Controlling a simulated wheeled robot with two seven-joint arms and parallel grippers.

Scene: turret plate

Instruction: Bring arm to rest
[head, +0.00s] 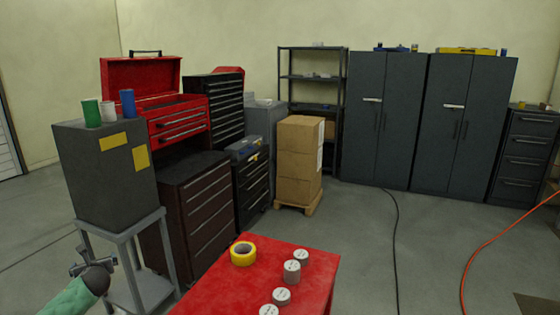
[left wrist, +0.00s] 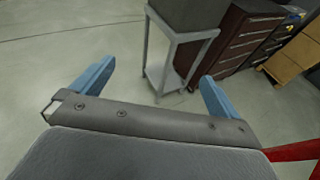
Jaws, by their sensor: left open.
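My left gripper (head: 79,258) is at the lower left of the head view, left of the red table and in front of the grey stand. In the left wrist view its two blue fingers stand wide apart, with nothing between them (left wrist: 157,78). My right gripper is in neither view.
A red table (head: 228,288) carries a yellow tape roll (head: 243,253) and several grey cylinders (head: 292,272). A grey stand (head: 120,232) holds a dark box (head: 90,180) close behind my left gripper. Tool chests, stacked cartons (head: 300,162) and cabinets (head: 380,120) stand behind. Cables cross the floor at right.

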